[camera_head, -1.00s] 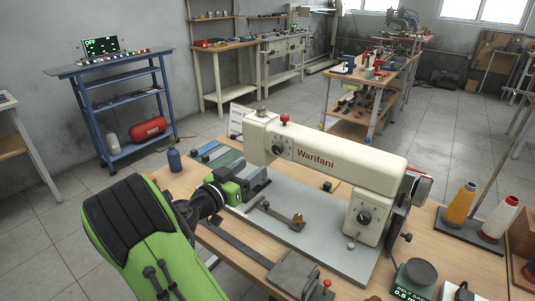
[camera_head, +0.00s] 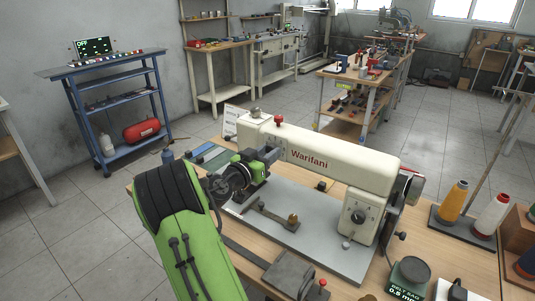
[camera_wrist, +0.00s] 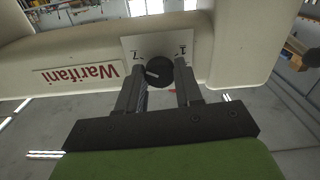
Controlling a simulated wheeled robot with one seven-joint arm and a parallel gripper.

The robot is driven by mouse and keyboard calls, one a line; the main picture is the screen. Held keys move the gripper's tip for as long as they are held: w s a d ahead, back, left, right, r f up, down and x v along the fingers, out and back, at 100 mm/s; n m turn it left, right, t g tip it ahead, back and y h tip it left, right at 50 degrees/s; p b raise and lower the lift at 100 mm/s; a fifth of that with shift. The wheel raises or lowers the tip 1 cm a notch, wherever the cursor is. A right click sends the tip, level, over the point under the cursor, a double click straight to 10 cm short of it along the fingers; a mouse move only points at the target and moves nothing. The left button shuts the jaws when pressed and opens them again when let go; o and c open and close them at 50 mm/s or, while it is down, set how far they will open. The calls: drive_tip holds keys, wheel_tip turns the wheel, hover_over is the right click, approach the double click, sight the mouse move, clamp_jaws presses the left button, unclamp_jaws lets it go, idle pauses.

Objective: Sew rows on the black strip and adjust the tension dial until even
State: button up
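The cream sewing machine (camera_head: 340,165), marked Warifani, stands on the worktable. A dial (camera_wrist: 159,72) with a black knob and a white scale plate is on its front face. In the wrist view the knob lies between the two fingertips of my gripper (camera_wrist: 160,82). The fingers are apart, with gaps on both sides; I cannot tell whether the tips reach the knob. In the head view my gripper (camera_head: 270,156) covers this dial. A second dial (camera_head: 358,216) is on the machine's right column. A dark strip (camera_head: 246,251) lies on the table front, partly behind my arm.
A lever with a brass knob (camera_head: 292,219) lies on the grey bed plate (camera_head: 318,228). Yellow (camera_head: 454,205) and white (camera_head: 492,215) thread cones stand at right. A blue cart (camera_head: 112,100) stands at back left.

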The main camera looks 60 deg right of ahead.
drive_tip(key=c, duration=0.4)
drive_tip(key=shift+c, duration=0.2)
drive_tip(key=shift+n, duration=0.4)
drive_tip(key=shift+n+p, duration=1.05)
drive_tip(key=shift+n, duration=2.45)
drive_tip(key=o, duration=1)
